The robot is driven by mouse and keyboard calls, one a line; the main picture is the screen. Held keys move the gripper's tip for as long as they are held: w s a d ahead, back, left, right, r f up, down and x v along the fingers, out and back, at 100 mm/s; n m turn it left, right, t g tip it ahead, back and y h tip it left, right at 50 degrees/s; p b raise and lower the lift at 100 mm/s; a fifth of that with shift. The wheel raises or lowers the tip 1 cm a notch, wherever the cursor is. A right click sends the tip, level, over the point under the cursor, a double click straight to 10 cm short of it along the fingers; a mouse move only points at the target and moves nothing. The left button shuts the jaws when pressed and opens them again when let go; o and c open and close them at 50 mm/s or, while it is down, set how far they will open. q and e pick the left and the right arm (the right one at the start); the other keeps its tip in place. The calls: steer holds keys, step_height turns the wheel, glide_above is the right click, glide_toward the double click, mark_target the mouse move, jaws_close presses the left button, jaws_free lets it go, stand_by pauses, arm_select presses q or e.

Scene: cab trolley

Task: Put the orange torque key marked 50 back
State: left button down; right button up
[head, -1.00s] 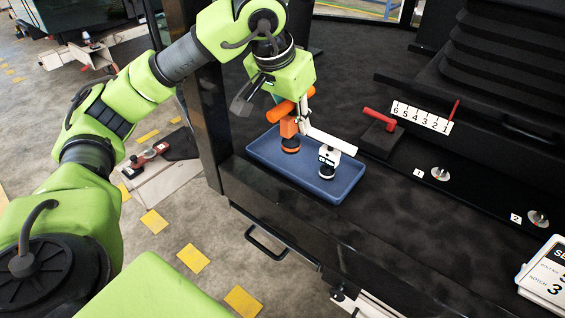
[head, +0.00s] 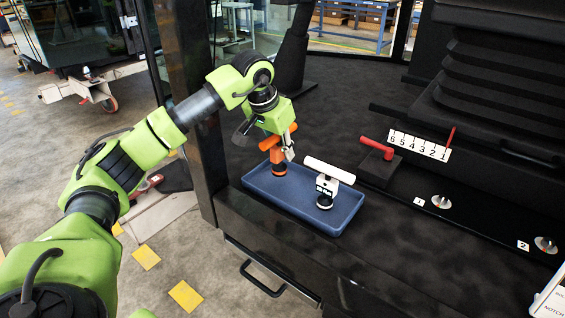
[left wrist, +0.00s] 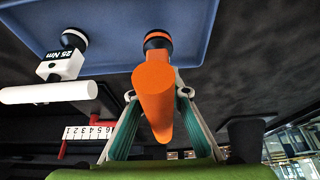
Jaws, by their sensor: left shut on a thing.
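The orange torque key (head: 277,153) has a T-shaped handle and a dark, orange-banded round foot. My left gripper (head: 287,147) is shut on it, and the key is upright at the back left part of the blue tray (head: 262,196). I cannot tell whether its foot touches the tray floor. In the left wrist view the orange handle (left wrist: 155,92) lies between the fingers; its marking is not readable. A white torque key (head: 327,185), marked 25 Nm in the left wrist view (left wrist: 62,66), stands upright in the tray, apart from the orange one. My right gripper is out of view.
A red lever (head: 377,146) on a black block and a number plate (head: 418,145) with a red pointer are behind and right of the tray. Two round fittings labelled 1 (head: 441,202) and 2 (head: 545,245) lie further right. A black post (head: 186,110) stands left of the tray.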

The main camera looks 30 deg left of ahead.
mark_target(283, 158)
arm_select(q)
steer(key=shift+w+a+f, duration=0.15)
steer(key=shift+f, duration=0.1)
step_height(283, 158, down, 3)
steer(key=shift+w+a+r+b, duration=0.1)
steer(key=shift+r+b, duration=0.1)
steer(key=shift+b, duration=0.25)
steer(key=shift+f, duration=0.4)
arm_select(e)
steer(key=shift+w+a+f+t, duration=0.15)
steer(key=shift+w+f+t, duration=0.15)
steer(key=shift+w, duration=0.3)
arm_select(q)
steer(key=c, duration=1.9)
jaws_free()
steer(key=shift+f, duration=0.15)
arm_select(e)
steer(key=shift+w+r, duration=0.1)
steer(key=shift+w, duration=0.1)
